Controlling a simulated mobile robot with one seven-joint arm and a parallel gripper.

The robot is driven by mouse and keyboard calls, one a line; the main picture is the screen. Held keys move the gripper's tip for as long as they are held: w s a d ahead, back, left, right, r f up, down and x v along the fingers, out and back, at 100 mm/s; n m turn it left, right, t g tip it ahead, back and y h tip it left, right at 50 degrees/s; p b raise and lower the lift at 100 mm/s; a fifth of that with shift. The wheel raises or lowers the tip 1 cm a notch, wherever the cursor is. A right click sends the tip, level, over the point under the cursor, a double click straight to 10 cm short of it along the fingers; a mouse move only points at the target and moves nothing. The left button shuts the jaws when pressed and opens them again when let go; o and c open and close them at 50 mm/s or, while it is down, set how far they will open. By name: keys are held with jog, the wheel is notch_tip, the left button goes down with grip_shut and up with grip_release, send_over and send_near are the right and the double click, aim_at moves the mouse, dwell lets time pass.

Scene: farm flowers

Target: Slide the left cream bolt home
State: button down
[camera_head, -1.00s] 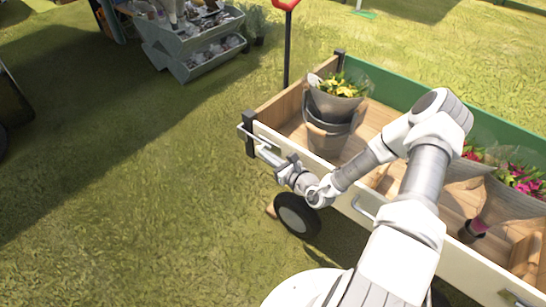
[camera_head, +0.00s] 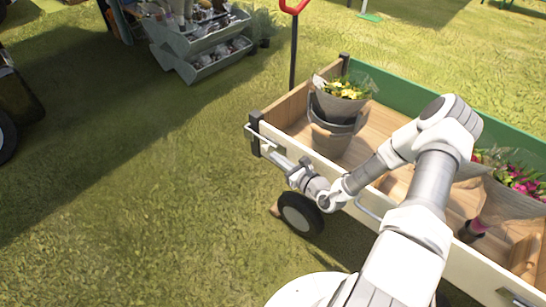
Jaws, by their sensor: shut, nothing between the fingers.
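The cream bolt (camera_head: 263,139) is at the left end of the wagon's near cream side panel (camera_head: 367,215), beside the dark corner post (camera_head: 255,122). Its thin bar shows near the post. My gripper (camera_head: 280,160) is at the panel's outer face, just right of and below the bolt. Its fingers are shut with nothing seen between them. The fingertips are small and close to the bolt, so I cannot tell whether they touch it. My gripper hides the part of the panel behind it.
The wooden wagon bed holds a grey bucket (camera_head: 334,137) with yellow flowers and wrapped pink flowers (camera_head: 520,180). A dark wheel (camera_head: 300,213) sits below my gripper. A red-handled pole (camera_head: 294,45) stands behind the wagon.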

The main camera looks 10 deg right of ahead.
jog(key=p+v, duration=0.2)
jog(key=v, duration=0.9)
jog(key=shift+p, duration=0.35)
jog(key=s+a+r+n+g, duration=0.5)
jog(key=a+r+n+g, duration=0.15)
jog(key=r+n, duration=0.4)
jog(key=s+a+r+n+g, duration=0.5)
jog(key=r+n+g, duration=0.3)
jog(key=n, duration=0.4)
jog(key=s+d+r+n+t+h, duration=0.3)
jog(key=s+r+n+h, duration=0.15)
jog(key=r, duration=0.35)
jog(key=s+d+r+n+t+h, duration=0.3)
jog(key=s+r+n, duration=0.15)
jog(key=r, duration=0.35)
notch_tip(320, 180, up, 18)
jog(key=s+p, duration=0.1)
jog(key=p, duration=1.6)
jog(key=shift+m+p, duration=0.3)
jog(key=shift+m, duration=0.15)
